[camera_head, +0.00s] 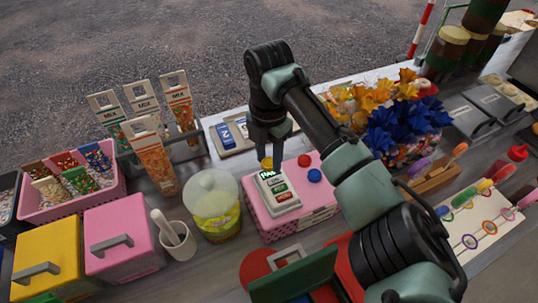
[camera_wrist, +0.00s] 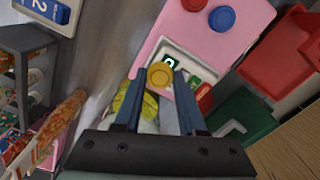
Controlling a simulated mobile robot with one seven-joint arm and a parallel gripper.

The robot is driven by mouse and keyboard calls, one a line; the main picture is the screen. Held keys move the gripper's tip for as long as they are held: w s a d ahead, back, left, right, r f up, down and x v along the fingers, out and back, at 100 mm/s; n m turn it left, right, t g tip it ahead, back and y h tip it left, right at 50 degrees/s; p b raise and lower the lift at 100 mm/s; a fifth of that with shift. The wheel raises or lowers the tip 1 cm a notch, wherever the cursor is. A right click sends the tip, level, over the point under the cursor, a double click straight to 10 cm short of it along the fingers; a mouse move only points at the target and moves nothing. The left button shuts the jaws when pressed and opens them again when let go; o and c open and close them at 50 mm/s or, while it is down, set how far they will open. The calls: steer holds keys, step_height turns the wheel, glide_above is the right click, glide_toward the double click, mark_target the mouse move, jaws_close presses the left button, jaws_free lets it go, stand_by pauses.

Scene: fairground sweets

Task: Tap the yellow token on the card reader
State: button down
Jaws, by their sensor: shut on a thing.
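The yellow token (camera_wrist: 159,75) is held between the fingertips of my gripper (camera_wrist: 158,84). In the head view the token (camera_head: 267,163) is at the lower end of my gripper (camera_head: 267,158), over the far end of the card reader. The card reader (camera_head: 279,190) is a pale device with a small screen and coloured keys, lying on a pink box. In the wrist view the token and fingers partly cover the card reader (camera_wrist: 163,47). Whether the token touches the reader I cannot tell.
On the pink box (camera_head: 320,210) lie a red token (camera_head: 304,160) and a blue token (camera_head: 314,175). A clear tub (camera_head: 214,195) with a yellow-green filling stands just left. A tray (camera_head: 235,132) with a blue block lies behind. Blue and yellow wrapped sweets stand at right.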

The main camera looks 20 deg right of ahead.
steer(key=d+r+p, duration=0.5)
steer(key=r+p, duration=0.1)
steer(key=r, duration=0.3)
